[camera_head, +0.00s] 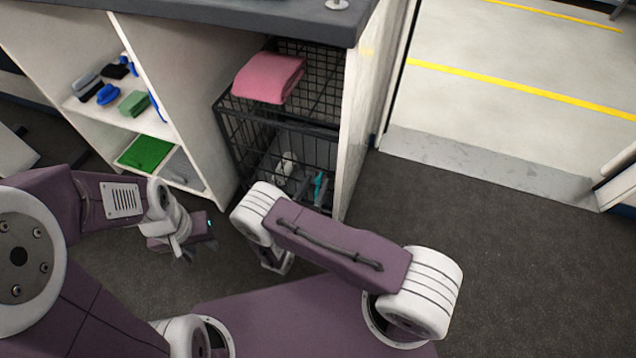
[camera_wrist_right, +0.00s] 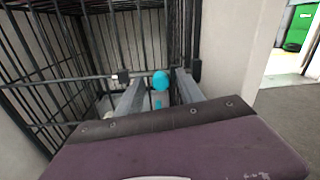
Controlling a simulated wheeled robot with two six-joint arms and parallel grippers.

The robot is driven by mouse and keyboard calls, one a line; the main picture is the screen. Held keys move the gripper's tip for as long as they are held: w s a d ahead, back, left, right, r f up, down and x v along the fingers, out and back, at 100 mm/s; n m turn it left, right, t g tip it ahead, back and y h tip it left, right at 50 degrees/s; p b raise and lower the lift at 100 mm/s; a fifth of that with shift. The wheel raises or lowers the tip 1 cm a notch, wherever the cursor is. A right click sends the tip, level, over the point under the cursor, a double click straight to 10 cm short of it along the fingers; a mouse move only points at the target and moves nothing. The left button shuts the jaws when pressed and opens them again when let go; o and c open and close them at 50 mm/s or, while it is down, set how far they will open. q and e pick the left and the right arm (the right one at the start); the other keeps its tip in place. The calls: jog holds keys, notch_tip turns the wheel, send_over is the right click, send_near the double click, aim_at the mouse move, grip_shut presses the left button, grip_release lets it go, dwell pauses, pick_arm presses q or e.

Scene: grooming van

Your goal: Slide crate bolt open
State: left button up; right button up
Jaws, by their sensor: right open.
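The black wire crate (camera_head: 300,125) stands under the counter. In the right wrist view, a bolt rod (camera_wrist_right: 60,80) runs level across its bars (camera_wrist_right: 130,35), with a round teal knob (camera_wrist_right: 161,81) on it. My right gripper (camera_wrist_right: 158,92) is open, with its two grey fingers on either side of the knob; I cannot tell if either touches it.
A folded pink towel (camera_head: 269,77) lies on the crate. A white side panel (camera_head: 362,110) borders the crate on the right. Shelves at left hold brushes and a green block (camera_head: 133,103). Dark floor (camera_head: 480,230) is free at right, toward the doorway sill (camera_head: 490,170).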

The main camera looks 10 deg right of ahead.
jog(key=shift+x, duration=1)
grip_shut()
dwell(0.7)
